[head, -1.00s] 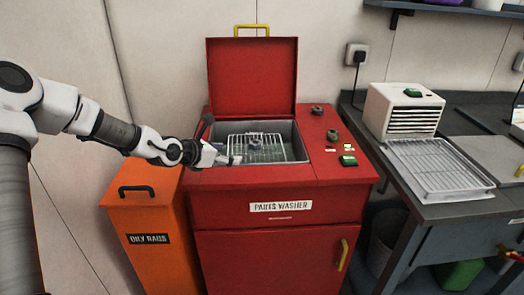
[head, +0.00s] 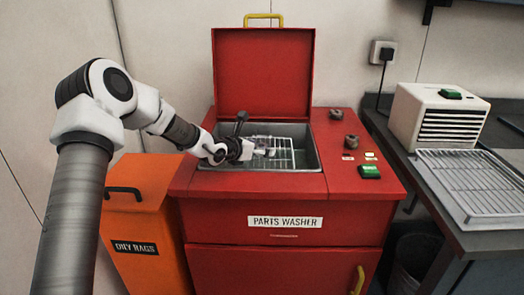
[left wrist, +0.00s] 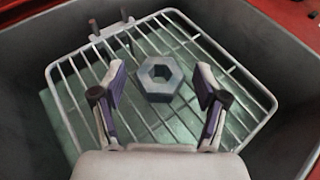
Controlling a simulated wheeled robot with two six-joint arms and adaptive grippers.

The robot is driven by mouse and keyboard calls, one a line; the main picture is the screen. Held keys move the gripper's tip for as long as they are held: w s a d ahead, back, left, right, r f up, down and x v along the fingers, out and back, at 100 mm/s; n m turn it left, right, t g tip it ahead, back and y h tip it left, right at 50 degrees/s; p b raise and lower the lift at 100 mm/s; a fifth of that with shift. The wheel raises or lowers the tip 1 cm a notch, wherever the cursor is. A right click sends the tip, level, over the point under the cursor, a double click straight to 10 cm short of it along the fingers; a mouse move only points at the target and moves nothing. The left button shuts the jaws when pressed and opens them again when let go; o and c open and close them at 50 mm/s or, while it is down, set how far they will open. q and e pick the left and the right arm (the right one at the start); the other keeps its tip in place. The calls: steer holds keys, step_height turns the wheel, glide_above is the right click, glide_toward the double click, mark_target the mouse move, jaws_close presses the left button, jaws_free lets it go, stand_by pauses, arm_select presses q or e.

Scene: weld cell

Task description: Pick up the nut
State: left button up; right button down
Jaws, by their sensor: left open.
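The nut (left wrist: 160,78) is a grey-blue hexagonal ring lying on a wire rack (left wrist: 72,112) inside the parts washer's basin. In the left wrist view it sits between and slightly beyond the two fingers of my left gripper (left wrist: 160,88), with gaps on both sides. The left gripper is open and empty. In the head view my left gripper (head: 262,150) reaches into the basin of the red parts washer (head: 240,255), over the rack (head: 285,160). The nut is hard to make out there. My right gripper is not in view.
The washer's lid (head: 263,75) stands open behind the basin. The basin walls (left wrist: 285,130) surround the rack. Knobs and a green button (head: 369,172) are on the right of the top. An orange bin (head: 150,225) stands left; a bench with a wire tray (head: 465,185) stands right.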

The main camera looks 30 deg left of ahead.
arm_select(q)
steer(key=shift+s+r, duration=0.1)
steer(key=shift+s, duration=0.05)
steer(key=c, duration=1.4)
steer(key=shift+r, duration=0.1)
